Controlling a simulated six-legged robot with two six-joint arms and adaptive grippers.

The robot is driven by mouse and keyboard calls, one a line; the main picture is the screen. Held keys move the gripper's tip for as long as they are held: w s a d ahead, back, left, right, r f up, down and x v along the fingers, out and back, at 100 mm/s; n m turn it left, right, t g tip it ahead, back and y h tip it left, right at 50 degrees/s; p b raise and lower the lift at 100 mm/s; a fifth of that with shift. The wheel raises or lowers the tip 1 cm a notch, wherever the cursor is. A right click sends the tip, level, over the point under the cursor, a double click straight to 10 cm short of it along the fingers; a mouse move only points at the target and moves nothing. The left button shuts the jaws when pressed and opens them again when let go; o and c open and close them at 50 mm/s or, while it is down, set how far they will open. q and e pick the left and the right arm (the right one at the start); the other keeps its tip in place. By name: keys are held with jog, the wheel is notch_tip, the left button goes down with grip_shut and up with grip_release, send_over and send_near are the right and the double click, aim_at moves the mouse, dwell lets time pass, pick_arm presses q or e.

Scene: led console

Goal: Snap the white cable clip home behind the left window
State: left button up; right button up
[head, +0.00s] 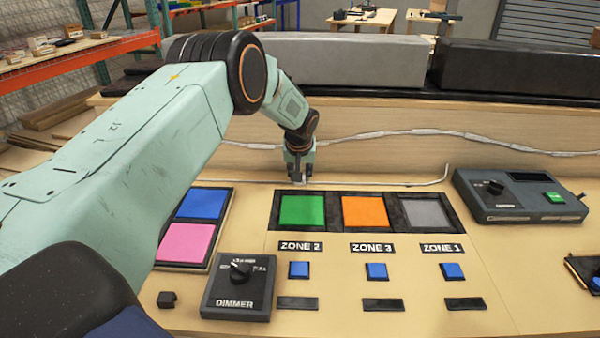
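My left gripper (300,178) points down just behind the left window, a green panel (302,210) in a black frame above the ZONE 2 label. Its fingertips are at or just above the thin white cable (390,185) along the back of the console top. The fingers are small here, and I cannot tell how far apart they are. I cannot make out the white cable clip; the fingers may hide it. An orange window (365,211) and a grey window (426,213) sit to the right in the same frame. My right gripper is not in view.
My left arm covers the left side. A dimmer box (237,287) stands front left, beside blue (202,204) and pink (186,243) panels. A grey control box (515,195) stands at right. A white cable (440,132) crosses the wooden backboard. Blue buttons (376,271) line the front.

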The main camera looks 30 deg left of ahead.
pick_arm(q)
jog(key=o, duration=0.8)
jog(key=shift+o, duration=0.2)
jog(key=v, duration=1.2)
jog(key=shift+w, duration=0.1)
